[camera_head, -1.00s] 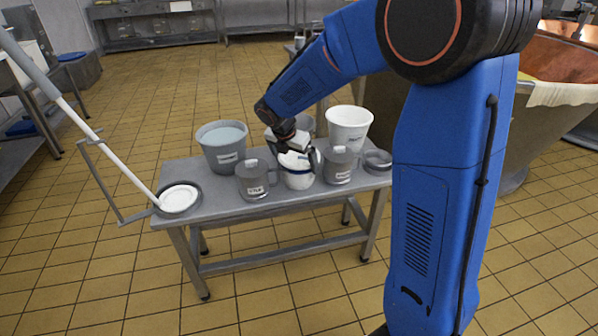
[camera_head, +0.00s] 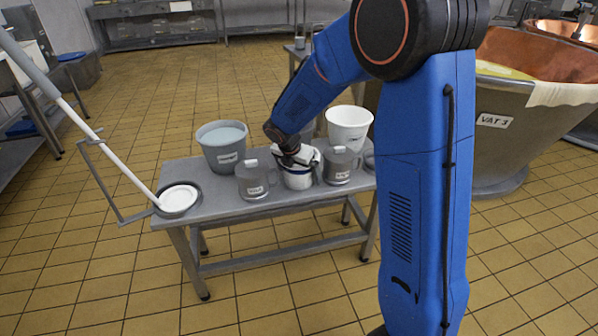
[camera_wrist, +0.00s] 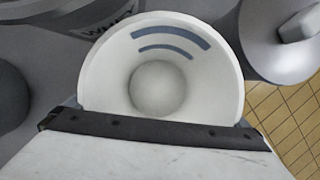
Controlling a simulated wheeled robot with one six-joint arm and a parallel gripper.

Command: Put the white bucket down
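A small white bucket (camera_head: 298,180) with blue markings is upright among the vessels on the grey table (camera_head: 230,207). In the head view its base appears level with the tabletop, but I cannot tell a small gap from contact. My gripper (camera_head: 298,158) is at its top and hides part of the rim. In the wrist view I look down into the empty bucket (camera_wrist: 157,90), with two blue stripes inside. My gripper's dark edge (camera_wrist: 155,128) crosses its near rim. The fingertips are hidden, so their grip does not show clearly. A larger white bucket (camera_head: 349,127) stands behind, to the right.
A grey bucket (camera_head: 222,147) is behind left. A dish (camera_head: 178,198) with a white disc is at the table's left end. A copper vat (camera_head: 500,120) stands at the right.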

